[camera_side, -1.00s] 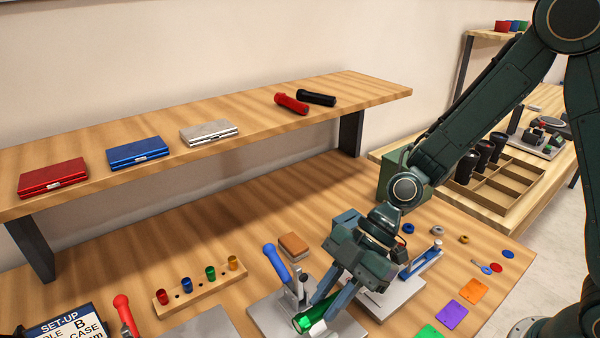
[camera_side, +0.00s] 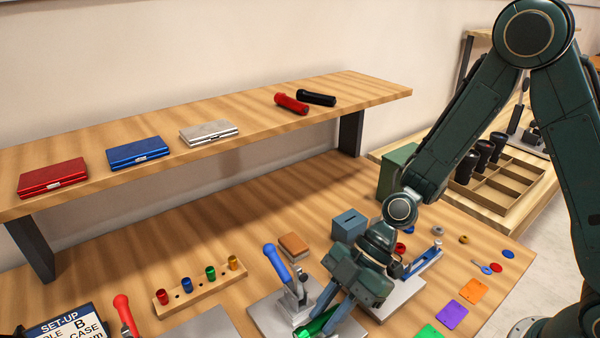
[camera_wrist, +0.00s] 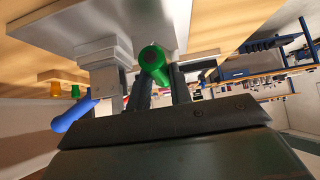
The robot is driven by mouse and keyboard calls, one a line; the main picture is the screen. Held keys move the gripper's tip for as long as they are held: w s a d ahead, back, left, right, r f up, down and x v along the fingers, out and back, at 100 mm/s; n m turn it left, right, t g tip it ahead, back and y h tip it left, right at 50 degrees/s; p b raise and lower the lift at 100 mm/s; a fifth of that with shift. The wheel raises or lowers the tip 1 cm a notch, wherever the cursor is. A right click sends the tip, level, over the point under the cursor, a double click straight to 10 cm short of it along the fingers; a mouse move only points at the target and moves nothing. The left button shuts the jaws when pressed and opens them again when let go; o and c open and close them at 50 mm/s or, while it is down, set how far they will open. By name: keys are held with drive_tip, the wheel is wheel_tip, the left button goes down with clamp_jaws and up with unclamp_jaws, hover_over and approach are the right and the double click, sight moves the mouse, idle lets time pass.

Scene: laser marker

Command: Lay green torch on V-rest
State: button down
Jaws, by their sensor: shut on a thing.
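The green torch (camera_side: 318,323) is between the fingers of my gripper (camera_side: 333,312), low over a grey plate (camera_side: 268,318) that carries a blue-handled clamp (camera_side: 276,262). In the wrist view the torch shows end-on as a green round (camera_wrist: 153,62) between the two dark fingers (camera_wrist: 160,92). My gripper is shut on it. The V-rest cannot be made out; the torch and fingers may cover it. I cannot tell whether the torch touches anything below.
A wooden rack with coloured pegs (camera_side: 200,283) and a red-handled clamp (camera_side: 126,312) stand to the left. A blue-grey slotted box (camera_side: 349,225) and a brown block (camera_side: 293,245) stand behind. Orange, purple and green cards (camera_side: 452,313) lie right. A red torch (camera_side: 291,103) and black torch (camera_side: 318,98) lie on the shelf.

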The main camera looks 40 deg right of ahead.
drive_tip(key=shift+f, duration=0.45)
drive_tip(key=shift+s+f, duration=0.1)
drive_tip(key=shift+f, duration=0.15)
drive_tip(key=c, duration=1.3)
unclamp_jaws()
drive_tip(key=shift+r, duration=0.1)
drive_tip(key=shift+r, duration=0.4)
drive_tip(key=v, duration=1.2)
drive_tip(key=shift+r, duration=0.25)
